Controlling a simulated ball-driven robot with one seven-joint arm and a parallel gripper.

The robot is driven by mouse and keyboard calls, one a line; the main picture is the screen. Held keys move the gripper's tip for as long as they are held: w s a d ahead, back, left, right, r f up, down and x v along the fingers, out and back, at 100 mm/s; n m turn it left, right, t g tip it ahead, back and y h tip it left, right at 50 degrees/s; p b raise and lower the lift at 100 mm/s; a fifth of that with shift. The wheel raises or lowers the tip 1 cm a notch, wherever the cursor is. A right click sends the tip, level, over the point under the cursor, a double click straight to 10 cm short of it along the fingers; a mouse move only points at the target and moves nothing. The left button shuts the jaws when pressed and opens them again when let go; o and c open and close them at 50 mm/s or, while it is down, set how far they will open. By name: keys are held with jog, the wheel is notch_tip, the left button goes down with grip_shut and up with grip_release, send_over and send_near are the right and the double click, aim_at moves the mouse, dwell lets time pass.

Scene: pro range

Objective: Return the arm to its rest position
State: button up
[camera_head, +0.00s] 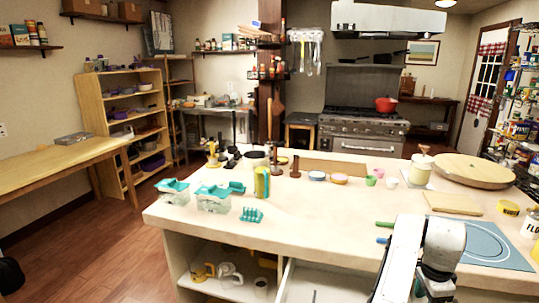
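My arm shows at the lower right of the head view, in front of the counter. A long white link rises from the bottom edge to a rounded white and grey joint, and a dark part hangs below that joint. My gripper's fingers do not show. The arm stands in front of part of the island counter (325,215) and its open drawer (322,285).
A blue mat (485,245) lies right of my arm, near a yellow roll (508,208) and a flour canister (531,224). Teal-topped boxes (212,199) stand at the counter's left. Wood floor (110,250) is clear on the left.

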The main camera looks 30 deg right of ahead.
jog(key=s+a+f+n+t+y, duration=0.1)
jog(key=a+f+n+t, duration=0.2)
jog(key=a+n, duration=1.2)
jog(key=a+f+n+t+y, duration=0.1)
jog(key=a+f+n+t, duration=0.15)
jog(key=a+n, duration=1.25)
jog(key=s+a+f+m+g+b, duration=0.2)
jog(key=s+f+m+g+b, duration=0.2)
jog(key=s+f, duration=0.6)
jog(key=shift+s+f+m+h+b, duration=0.2)
jog(key=shift+f+m+h+b, duration=0.1)
jog(key=shift+f+m+b, duration=0.3)
